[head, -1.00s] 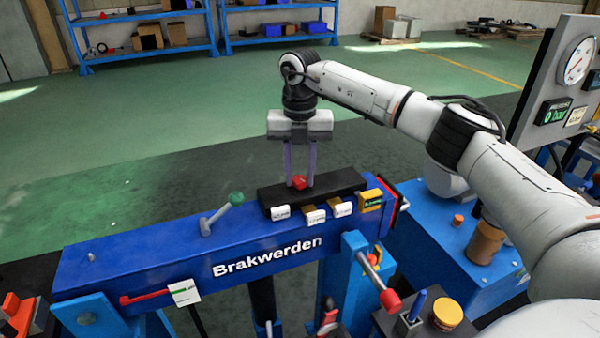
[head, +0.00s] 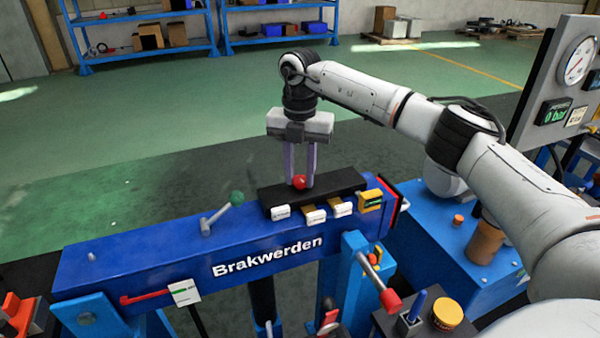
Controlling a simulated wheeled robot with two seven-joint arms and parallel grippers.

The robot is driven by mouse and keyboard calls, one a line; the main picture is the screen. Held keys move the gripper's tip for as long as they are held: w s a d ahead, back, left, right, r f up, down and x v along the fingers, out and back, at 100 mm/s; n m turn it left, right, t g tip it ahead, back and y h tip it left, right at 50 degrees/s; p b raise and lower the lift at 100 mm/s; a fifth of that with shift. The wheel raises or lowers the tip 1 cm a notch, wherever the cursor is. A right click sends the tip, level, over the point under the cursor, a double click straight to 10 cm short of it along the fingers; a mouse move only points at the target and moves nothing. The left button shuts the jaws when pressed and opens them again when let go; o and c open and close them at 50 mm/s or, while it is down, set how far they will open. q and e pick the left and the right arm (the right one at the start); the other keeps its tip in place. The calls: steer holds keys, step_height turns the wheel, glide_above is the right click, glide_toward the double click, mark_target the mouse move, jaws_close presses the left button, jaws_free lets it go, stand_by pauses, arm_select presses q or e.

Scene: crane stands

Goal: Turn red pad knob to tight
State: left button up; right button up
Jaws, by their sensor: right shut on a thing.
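The red knob (head: 299,182) sits on top of a black pad (head: 345,185) on the blue beam marked "Brakwerden" (head: 150,265). My right gripper (head: 300,183) comes down from above, with one finger on each side of the knob, and is shut on it. The fingers partly hide the knob, and its marking cannot be read. White and yellow labels (head: 315,216) hang along the pad's front edge. My left gripper is not in view.
A green-knobbed lever (head: 236,199) stands on the beam left of the pad. A red-tipped handle (head: 390,299) sticks out in front. A gauge panel (head: 560,85) reading 0 bar stands at the right. Blue shelves (head: 145,42) are far behind.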

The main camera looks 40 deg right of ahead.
mark_target(300, 178)
steer(key=o, duration=0.8)
steer(key=shift+w+d+r, duration=0.1)
steer(key=shift+w+r, duration=0.05)
steer(key=shift+r, duration=0.05)
steer(key=shift+o, duration=1.3)
steer(key=shift+f, duration=0.1)
step_height(300, 178, up, 10)
steer(key=b, duration=0.1)
steer(key=shift+r, duration=0.2)
